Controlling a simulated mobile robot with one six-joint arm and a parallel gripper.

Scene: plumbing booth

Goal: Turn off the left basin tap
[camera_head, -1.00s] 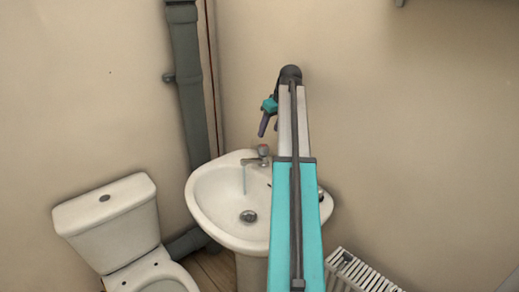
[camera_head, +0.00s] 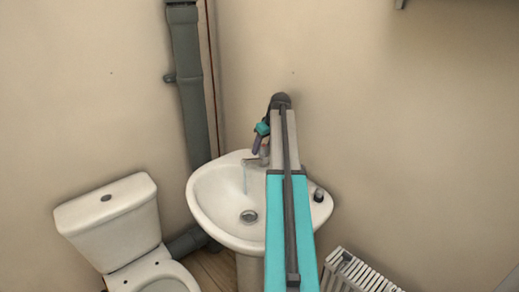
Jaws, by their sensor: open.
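The white basin (camera_head: 210,197) stands against the wall in the middle of the view. The left basin tap (camera_head: 250,163) is on its back rim, and a thin blue stream of water (camera_head: 245,181) falls from its spout towards the drain. My gripper (camera_head: 257,149) points down just above the left tap and covers most of its handle. Its jaws are open. I cannot tell whether they touch the handle. My arm runs up from the bottom of the view and hides part of the basin's right side. A dark-topped fitting (camera_head: 318,195) sits on the basin's right rim.
A white toilet (camera_head: 110,220) stands to the left of the basin. A grey drainpipe (camera_head: 191,90) runs down the corner behind them. A white radiator (camera_head: 358,273) is low on the right. The wall to the right above the basin is mostly bare.

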